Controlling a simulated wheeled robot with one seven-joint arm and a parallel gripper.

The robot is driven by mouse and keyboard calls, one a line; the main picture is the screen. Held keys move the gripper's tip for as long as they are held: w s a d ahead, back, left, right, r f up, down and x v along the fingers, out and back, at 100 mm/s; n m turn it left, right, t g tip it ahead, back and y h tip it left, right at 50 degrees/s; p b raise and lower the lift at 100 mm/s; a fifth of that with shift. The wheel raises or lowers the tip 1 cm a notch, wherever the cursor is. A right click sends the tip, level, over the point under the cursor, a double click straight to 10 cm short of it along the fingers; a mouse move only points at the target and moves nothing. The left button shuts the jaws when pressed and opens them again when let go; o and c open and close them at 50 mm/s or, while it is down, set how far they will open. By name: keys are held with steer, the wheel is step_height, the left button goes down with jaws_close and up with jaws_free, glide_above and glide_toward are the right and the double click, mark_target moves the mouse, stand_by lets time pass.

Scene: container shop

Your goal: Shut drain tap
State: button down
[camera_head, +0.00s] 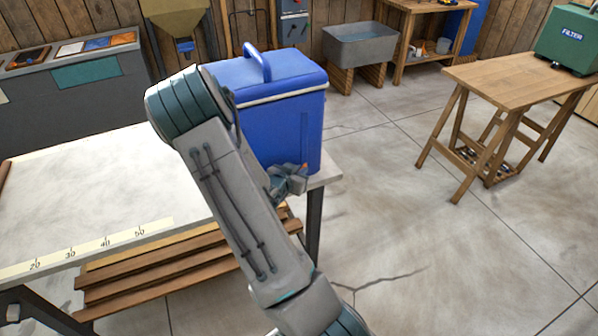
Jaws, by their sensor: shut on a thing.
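A blue cooler (287,108) with a pale rim under its lid and a raised handle stands upright on the right end of the white-topped table. My gripper (294,177) is low at the cooler's front right corner, shut on the drain tap. Only a small orange bit of the drain tap (304,167) shows at the fingertips. The rest of the tap is hidden by the gripper, so its turn cannot be told. My arm crosses in front of the cooler's left side and hides part of it.
The white-topped table (90,190) has a measuring strip along its front edge and wooden slats below. A wooden table (515,80) with a green filter box (570,40) stands right. A grey basin (360,45) stands behind. The floor between the tables is clear.

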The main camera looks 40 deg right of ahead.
steer(key=shift+r, duration=0.1)
steer(key=shift+w+r+m+g+h+p, duration=0.15)
steer(key=shift+m+g+h+p, duration=0.1)
steer(key=shift+m+g+p, duration=0.25)
steer(key=shift+w+f+m+g+h+p, duration=0.1)
steer(key=shift+m+g+h+p, duration=0.15)
steer(key=shift+m+g+p, duration=0.65)
steer(key=shift+g+p, duration=0.1)
steer(key=shift+p, duration=0.05)
steer(key=shift+a, duration=0.1)
steer(key=c, duration=1.5)
jaws_free()
steer(key=b+v, duration=0.1)
steer(key=v, duration=1.2)
steer(key=shift+a, duration=0.4)
